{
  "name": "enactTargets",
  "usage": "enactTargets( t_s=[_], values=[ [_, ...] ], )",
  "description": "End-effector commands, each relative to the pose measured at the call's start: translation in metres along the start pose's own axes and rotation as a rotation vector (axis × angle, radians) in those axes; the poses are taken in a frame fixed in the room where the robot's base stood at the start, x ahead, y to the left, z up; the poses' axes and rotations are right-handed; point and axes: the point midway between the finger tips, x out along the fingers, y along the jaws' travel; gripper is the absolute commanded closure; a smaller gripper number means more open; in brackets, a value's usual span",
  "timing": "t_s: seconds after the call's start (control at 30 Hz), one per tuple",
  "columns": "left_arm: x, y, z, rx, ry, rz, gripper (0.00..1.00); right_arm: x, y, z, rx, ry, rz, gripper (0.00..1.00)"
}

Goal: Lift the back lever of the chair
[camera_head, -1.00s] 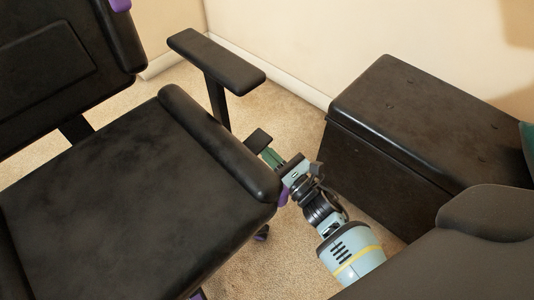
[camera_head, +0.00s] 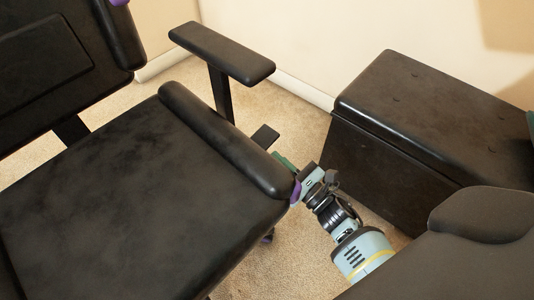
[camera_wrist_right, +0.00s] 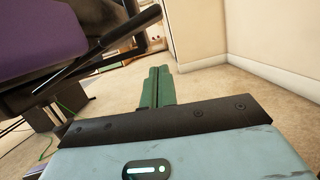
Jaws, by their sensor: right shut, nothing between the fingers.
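The black office chair (camera_head: 130,190) fills the left of the head view. A flat black lever paddle (camera_head: 264,137) sticks out from under its seat, on the side near the box. In the wrist view a black lever (camera_wrist_right: 100,56) slants out below the purple underside of the chair (camera_wrist_right: 50,42). My right gripper (camera_head: 285,160) is low beside the seat edge, close to the paddle; the seat partly hides its green fingers. In the wrist view the fingers (camera_wrist_right: 157,86) are together and empty, to the right of the lever, apparently apart from it. My left gripper is not in view.
The chair's armrest (camera_head: 222,52) stands above and behind the paddle. A black box (camera_head: 430,120) stands to the right of my right arm, with a narrow strip of carpet (camera_head: 300,122) between it and the chair. A pale wall (camera_head: 300,35) is behind.

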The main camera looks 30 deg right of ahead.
Motion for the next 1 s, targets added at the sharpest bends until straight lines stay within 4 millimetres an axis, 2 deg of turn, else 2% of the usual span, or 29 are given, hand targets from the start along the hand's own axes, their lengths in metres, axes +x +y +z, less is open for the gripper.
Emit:
enactTargets(
  t_s=[0.03, 0.2, 0.4, 0.6, 1.0],
  values=[
    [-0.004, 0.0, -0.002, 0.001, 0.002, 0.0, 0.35, -0.013, 0.0, 0.002, 0.0, 0.004, -0.002, 1.0],
    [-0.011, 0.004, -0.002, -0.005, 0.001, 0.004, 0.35, -0.046, -0.003, 0.001, 0.001, 0.004, -0.003, 1.0],
    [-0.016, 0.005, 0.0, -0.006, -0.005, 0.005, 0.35, -0.072, -0.004, 0.001, 0.0, 0.005, -0.002, 1.0],
    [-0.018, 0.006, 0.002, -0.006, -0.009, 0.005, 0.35, -0.081, -0.005, 0.0, -0.001, 0.003, -0.001, 1.0],
    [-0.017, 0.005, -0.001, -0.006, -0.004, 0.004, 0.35, -0.081, -0.005, 0.0, 0.0, 0.003, -0.001, 1.0]
  ],
)
